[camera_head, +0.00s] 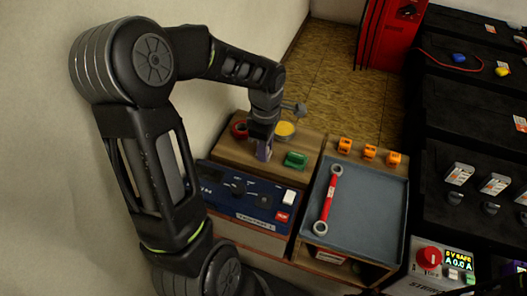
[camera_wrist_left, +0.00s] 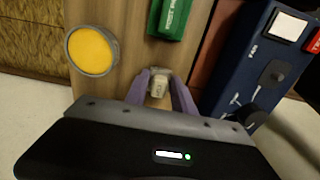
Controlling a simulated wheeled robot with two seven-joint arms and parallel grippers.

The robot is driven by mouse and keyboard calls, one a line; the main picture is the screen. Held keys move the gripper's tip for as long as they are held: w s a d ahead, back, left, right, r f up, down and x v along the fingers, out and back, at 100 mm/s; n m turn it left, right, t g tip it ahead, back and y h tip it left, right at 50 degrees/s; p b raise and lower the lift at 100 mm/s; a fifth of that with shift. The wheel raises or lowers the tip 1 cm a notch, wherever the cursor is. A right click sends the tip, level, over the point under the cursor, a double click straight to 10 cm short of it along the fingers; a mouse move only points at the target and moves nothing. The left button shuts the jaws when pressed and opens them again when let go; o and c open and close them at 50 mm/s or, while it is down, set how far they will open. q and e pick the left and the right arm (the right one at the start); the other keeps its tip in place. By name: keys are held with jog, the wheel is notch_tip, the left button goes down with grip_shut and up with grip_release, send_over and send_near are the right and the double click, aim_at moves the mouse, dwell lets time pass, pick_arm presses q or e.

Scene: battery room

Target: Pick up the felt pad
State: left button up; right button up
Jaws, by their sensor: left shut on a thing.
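My left gripper (camera_head: 264,152) points down over the wooden shelf top between the red tape roll and the green block. In the left wrist view its purple fingers (camera_wrist_left: 160,80) are closed on a small pale grey-beige piece, which I take to be the felt pad (camera_wrist_left: 158,87). The pad sits between the fingertips, close to the wood; I cannot tell whether it still touches it. In the head view the fingers hide the pad. My right gripper is not in view.
A green block (camera_head: 295,160), a yellow-topped round tin (camera_head: 285,130) and a red roll (camera_head: 239,129) stand close around the gripper. A blue instrument panel (camera_head: 225,192) lies in front. A grey tray (camera_head: 365,210) holds a red wrench (camera_head: 328,200); orange pieces (camera_head: 369,151) line its back.

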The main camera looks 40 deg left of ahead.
pick_arm(q)
grip_shut()
notch_tip(320, 180, up, 10)
jog(key=shift+r+p, duration=0.1)
jog(key=shift+p, duration=0.45)
jog(key=shift+o, duration=2.4)
grip_release()
grip_shut()
